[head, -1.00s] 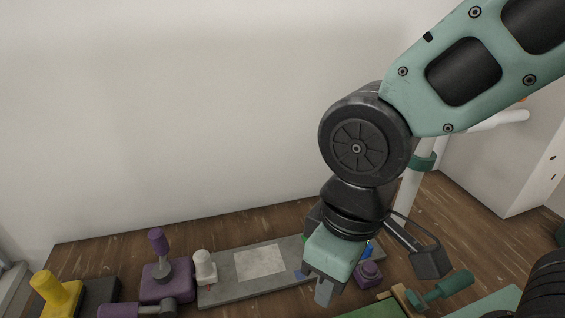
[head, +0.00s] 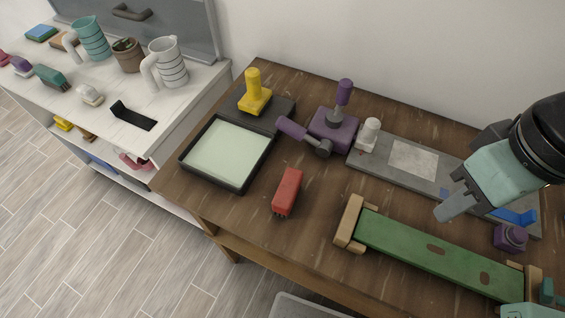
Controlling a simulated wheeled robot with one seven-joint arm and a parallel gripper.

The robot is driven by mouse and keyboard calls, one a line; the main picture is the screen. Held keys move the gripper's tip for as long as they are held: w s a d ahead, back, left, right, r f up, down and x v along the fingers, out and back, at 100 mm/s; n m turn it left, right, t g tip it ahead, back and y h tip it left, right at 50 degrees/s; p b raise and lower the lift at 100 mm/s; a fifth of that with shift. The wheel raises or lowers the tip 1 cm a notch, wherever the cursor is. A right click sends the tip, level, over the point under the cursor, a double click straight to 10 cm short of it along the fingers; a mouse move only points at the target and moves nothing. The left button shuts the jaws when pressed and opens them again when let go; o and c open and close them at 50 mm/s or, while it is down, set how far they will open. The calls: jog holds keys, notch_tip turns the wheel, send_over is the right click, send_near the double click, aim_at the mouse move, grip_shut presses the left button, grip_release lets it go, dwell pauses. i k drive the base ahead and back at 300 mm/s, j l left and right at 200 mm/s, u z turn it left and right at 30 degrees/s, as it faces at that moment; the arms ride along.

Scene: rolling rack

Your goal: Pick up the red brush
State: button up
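The red brush (head: 288,190) lies on the brown wooden table (head: 320,218), in the middle of the head view. It has a red block body with dark bristles at its near end. My gripper (head: 447,205) is at the right of the head view, above the table and well to the right of the brush. Its fingers point down and left. They overlap from this angle, so I cannot tell whether they are open or shut. Nothing shows held between them.
Left of the brush is a black-rimmed tray (head: 237,186). Behind it are a purple tool (head: 333,125) and a yellow stamp-like piece (head: 255,95). A green board with wooden ends (head: 430,250) lies to the right. A white shelf with pitchers (head: 165,70) stands at left. Table around the brush is clear.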

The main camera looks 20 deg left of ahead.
aim_at(282, 203)
jog(key=j+u, duration=0.25)
jog(key=u, duration=0.15)
jog(key=j+u, duration=0.25)
jog(key=u, duration=0.15)
jog(key=k, duration=0.05)
